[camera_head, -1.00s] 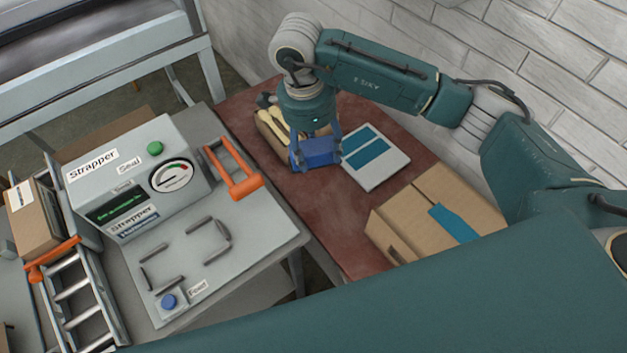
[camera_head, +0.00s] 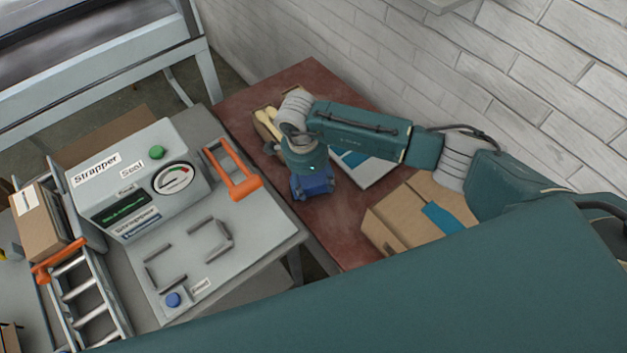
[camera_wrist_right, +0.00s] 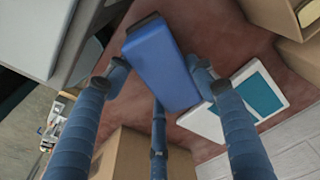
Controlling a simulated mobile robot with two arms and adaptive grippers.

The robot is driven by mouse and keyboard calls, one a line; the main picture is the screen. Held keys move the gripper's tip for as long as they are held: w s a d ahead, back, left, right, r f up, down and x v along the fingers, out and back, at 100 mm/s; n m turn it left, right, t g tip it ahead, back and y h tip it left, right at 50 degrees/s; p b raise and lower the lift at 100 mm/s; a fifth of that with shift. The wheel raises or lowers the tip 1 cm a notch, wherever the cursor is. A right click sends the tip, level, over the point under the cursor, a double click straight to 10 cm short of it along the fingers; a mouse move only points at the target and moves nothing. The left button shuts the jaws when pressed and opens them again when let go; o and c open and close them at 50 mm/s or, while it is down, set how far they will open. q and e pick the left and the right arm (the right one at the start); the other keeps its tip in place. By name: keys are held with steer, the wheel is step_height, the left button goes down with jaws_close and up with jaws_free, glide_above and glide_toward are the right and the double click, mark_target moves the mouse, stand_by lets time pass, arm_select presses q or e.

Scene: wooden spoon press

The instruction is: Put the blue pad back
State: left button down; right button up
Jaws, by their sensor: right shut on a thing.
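The blue pad (camera_head: 314,186) is a small blue block under my right gripper (camera_head: 312,190), partly hidden by the wrist. In the right wrist view the pad (camera_wrist_right: 160,65) sits between the dark blue fingers of my right gripper (camera_wrist_right: 160,85), which is shut on it. The gripper holds it over the reddish-brown table top (camera_head: 335,232); I cannot tell whether the pad touches the table. My left gripper is not in view.
A cardboard box with blue tape (camera_head: 405,215) stands at the front right, an open carton (camera_head: 262,128) at the back left. The grey strapper (camera_head: 140,180) with an orange handle (camera_head: 233,172) stands left.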

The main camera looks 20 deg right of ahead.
mark_target(308, 183)
steer(key=shift+f, duration=0.1)
steer(key=o, duration=1)
steer(key=r+b, duration=0.1)
steer(key=r, duration=0.3)
steer(key=a+r+b, duration=0.1)
steer(key=r, duration=0.3)
steer(key=r+b, duration=0.1)
steer(key=r, duration=0.3)
steer(key=shift+a+r, duration=0.15)
steer(key=shift+a, duration=0.1)
